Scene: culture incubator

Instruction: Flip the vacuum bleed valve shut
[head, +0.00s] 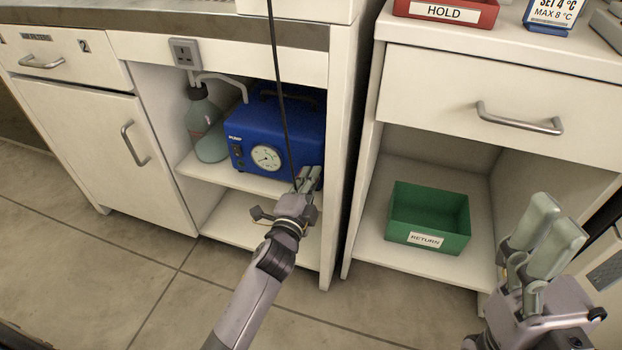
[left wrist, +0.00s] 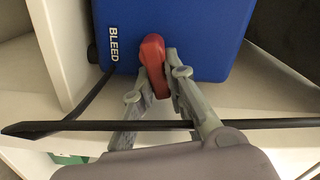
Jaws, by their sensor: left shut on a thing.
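The red bleed valve lever (left wrist: 155,60) is on the blue pump (left wrist: 185,22), beside the white word BLEED, in the left wrist view. My left gripper (left wrist: 154,74) is shut on the lever, one finger on each side. In the head view, my left gripper (head: 309,176) is at the pump's lower right front corner and hides the lever there. The blue pump (head: 258,128) has a round dial gauge (head: 267,158) and stands on the cabinet shelf. My right gripper (head: 545,238) is away at the lower right, empty, with its fingers together.
A bottle (head: 206,125) stands left of the pump. A dark cable (head: 277,80) hangs in front of the pump and crosses the left wrist view near my fingers. The cabinet side wall (head: 343,130) is close on the right. A green RETURN bin (head: 428,212) sits in the right bay.

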